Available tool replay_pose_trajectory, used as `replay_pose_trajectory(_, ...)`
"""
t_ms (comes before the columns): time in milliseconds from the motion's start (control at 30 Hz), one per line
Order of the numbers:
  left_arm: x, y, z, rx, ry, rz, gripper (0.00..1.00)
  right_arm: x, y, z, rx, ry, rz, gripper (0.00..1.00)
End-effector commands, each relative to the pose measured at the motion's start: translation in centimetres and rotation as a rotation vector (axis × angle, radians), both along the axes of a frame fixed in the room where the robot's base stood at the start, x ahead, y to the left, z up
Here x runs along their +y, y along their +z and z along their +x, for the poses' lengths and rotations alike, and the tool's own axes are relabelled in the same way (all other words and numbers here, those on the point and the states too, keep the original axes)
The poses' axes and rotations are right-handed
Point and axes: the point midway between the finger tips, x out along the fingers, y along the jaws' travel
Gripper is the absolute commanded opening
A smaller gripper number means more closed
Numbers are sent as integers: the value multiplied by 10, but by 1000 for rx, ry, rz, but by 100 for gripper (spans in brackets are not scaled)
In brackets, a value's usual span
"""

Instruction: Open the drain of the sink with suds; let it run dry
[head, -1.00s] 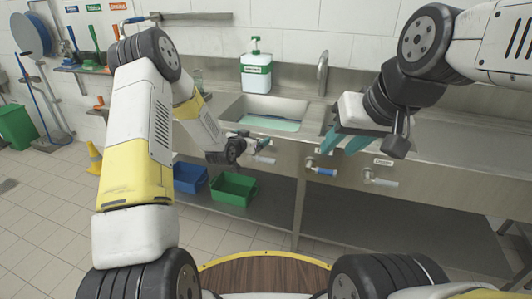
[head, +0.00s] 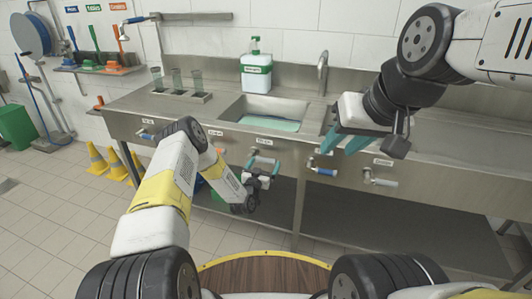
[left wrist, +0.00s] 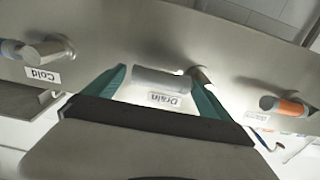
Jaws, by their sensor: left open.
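The steel sink (head: 228,112) holds pale green liquid (head: 270,120); I cannot make out suds on it. Below its front edge is a drain handle (head: 263,159), pale grey. In the left wrist view the handle (left wrist: 160,82) lies crosswise between my fingers, above a "Drain" label (left wrist: 163,99). My left gripper (head: 263,167) is open, with one teal finger on each side of the handle; contact cannot be told. It also shows in the left wrist view (left wrist: 158,83). My right gripper (head: 343,147) is open and empty in front of the counter, right of the sink.
A blue cold tap handle (head: 324,171) and another pale handle (head: 381,182) are to the right. An orange handle (left wrist: 288,107) is on the drain's other side. A soap bottle (head: 256,72) and a faucet (head: 323,72) stand behind the sink. Yellow cones (head: 117,165) stand at left.

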Motion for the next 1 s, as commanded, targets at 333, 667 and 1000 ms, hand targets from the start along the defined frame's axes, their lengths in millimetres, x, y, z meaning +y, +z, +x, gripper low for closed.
replay_pose_trajectory(333,-7,0,21,2,0,0,95,0,0,0,0,0,0,36)
replay_pose_trajectory(667,-7,0,20,1,0,-1,59,0,0,0,0,0,0,36)
replay_pose_trajectory(1000,-7,0,20,1,0,0,0,0,0,0,0,0,0,36)
